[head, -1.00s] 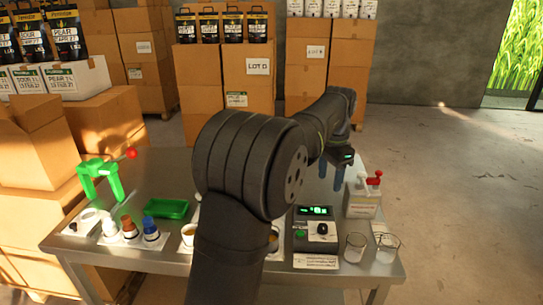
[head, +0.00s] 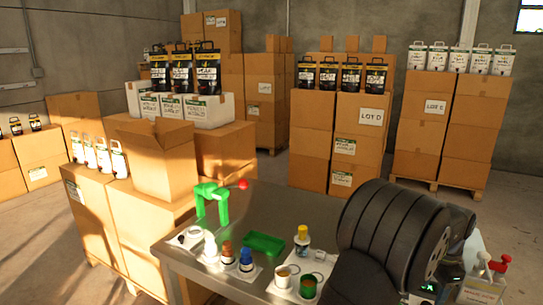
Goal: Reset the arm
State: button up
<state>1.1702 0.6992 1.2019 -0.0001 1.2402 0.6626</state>
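My arm rises at the lower right of the head view, its large dark joint covering the right part of the steel table (head: 190,262). My gripper is hidden behind the arm, so its fingers do not show. On the table stand a green press (head: 212,203) with a red knob, a green tray (head: 263,243), and small bottles with white, orange and blue (head: 246,258) caps. A dark device with a green display is partly hidden behind the arm.
Stacked cardboard boxes (head: 150,228) stand close against the table's left side. More box stacks (head: 360,130) with bags on top line the back. A box-shaped container with red-topped parts (head: 497,266) stands at the right. Open floor shows between the stacks.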

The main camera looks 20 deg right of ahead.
notch_tip(320, 180, down, 5)
jog(key=shift+f, duration=0.1)
dwell(0.5)
notch_tip(320, 180, up, 18)
jog(key=f, duration=0.1)
notch_tip(320, 180, down, 17)
jog(key=shift+r, duration=0.1)
jog(key=shift+n, duration=0.3)
jog(key=n, duration=1.1)
jog(key=shift+r, duration=1.15)
